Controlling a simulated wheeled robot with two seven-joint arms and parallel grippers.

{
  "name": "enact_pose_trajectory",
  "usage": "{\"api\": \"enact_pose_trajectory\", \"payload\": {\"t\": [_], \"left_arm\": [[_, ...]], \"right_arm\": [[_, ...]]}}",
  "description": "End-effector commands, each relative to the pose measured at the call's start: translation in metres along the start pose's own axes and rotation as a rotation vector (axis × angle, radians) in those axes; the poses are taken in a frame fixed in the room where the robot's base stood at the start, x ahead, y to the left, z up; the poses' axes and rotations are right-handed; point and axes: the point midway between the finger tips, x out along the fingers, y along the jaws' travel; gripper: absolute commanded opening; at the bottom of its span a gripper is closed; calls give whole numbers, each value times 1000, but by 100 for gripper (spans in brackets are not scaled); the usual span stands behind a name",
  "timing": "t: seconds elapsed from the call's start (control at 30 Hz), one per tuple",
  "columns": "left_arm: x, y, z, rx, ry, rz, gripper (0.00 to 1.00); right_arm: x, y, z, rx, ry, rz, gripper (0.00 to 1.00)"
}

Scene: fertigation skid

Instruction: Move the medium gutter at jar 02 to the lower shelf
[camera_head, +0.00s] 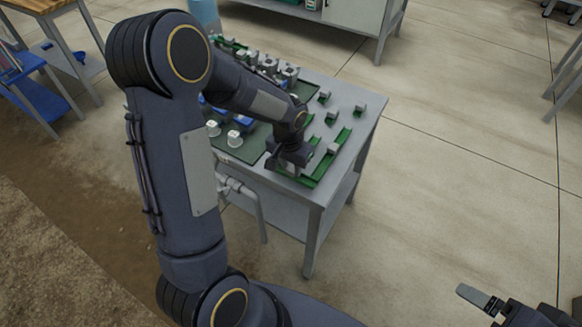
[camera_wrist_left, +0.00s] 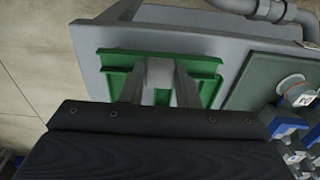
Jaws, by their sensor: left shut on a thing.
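My left gripper (camera_head: 288,166) is low over the near right corner of the grey skid table. In the left wrist view its fingers (camera_wrist_left: 159,84) are shut on the grey block of a green gutter (camera_wrist_left: 118,82). The gutter is at the tabletop's edge; I cannot tell whether it still touches the top. No label shows that marks it as the medium one or as jar 02. The lower shelf (camera_head: 341,192) shows partly beneath the tabletop. My right gripper (camera_head: 480,299) is at the bottom right, away from the table; its opening is unclear.
Another green gutter (camera_head: 333,153) with grey blocks lies along the table's right side. Small green pieces (camera_head: 360,109) stand farther back. White-topped jars (camera_head: 235,138) sit on a dark green mat. Grey pipes (camera_head: 236,186) run along the near side. The floor to the right is clear.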

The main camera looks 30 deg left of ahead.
Motion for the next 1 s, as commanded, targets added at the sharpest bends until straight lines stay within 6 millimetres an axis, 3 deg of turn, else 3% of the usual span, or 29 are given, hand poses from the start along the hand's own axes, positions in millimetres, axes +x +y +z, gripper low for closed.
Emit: {"api": "enact_pose_trajectory", "payload": {"t": [0.1,0.47,0.5,0.63,1.0], "left_arm": [[10,0,1,-1,0,1,5],[14,0,1,-1,1,1,5],[13,0,1,-1,1,1,32],[12,0,1,-1,1,1,49],[6,0,0,-1,2,1,50]], "right_arm": [[1,0,0,0,0,0,95],[4,2,2,0,0,0,95],[3,1,2,0,0,0,95],[3,1,1,0,0,0,95],[-2,-1,-1,0,0,0,95]]}}
